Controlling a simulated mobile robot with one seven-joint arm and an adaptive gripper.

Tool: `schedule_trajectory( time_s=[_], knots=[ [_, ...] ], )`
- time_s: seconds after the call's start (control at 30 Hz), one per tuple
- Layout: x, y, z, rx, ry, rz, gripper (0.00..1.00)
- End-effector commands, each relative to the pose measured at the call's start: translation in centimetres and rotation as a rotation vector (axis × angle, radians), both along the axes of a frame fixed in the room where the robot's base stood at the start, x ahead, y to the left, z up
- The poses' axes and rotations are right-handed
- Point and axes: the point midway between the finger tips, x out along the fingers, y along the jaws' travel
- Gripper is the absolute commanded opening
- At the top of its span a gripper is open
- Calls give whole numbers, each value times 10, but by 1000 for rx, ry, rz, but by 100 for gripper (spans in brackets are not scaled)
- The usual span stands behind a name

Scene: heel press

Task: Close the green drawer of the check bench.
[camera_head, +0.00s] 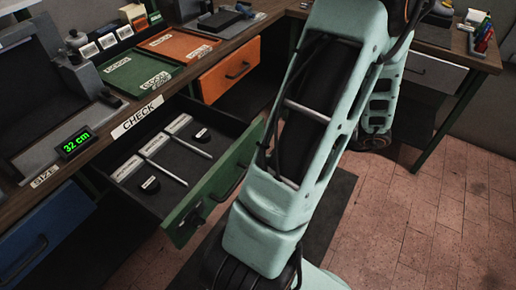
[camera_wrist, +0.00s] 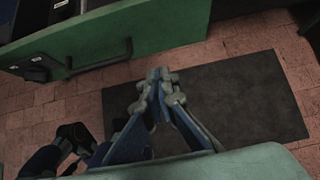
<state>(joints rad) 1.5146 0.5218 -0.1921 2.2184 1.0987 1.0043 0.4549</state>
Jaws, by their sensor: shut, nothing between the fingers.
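The green drawer (camera_head: 212,186) of the check bench stands pulled out in the head view, below the CHECK label (camera_head: 137,118). Its dark inside holds light divider strips and small black round pieces. Its green front with a dark bar handle also shows at the upper left of the wrist view (camera_wrist: 88,40). My gripper (camera_wrist: 157,76) is shut and empty in the wrist view. It is below and to the right of the handle in that picture, over the floor mat, with no visible contact with the drawer. I cannot make out the gripper in the head view.
An orange drawer (camera_head: 230,70) beyond and a blue drawer (camera_head: 38,235) nearer look shut. A dark mat (camera_wrist: 225,100) lies on the brick floor. My arm crosses the head view.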

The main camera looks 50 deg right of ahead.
Motion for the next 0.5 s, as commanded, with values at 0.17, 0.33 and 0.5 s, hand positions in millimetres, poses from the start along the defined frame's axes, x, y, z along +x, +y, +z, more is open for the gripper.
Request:
schedule_trajectory(
  time_s=[0.17,0.33,0.5],
  knots=[
    [2,0,-7,5,-12,-13,0],
    [20,2,-26,7,-11,-9,0],
    [47,4,-52,7,-11,-11,0]
  ],
)
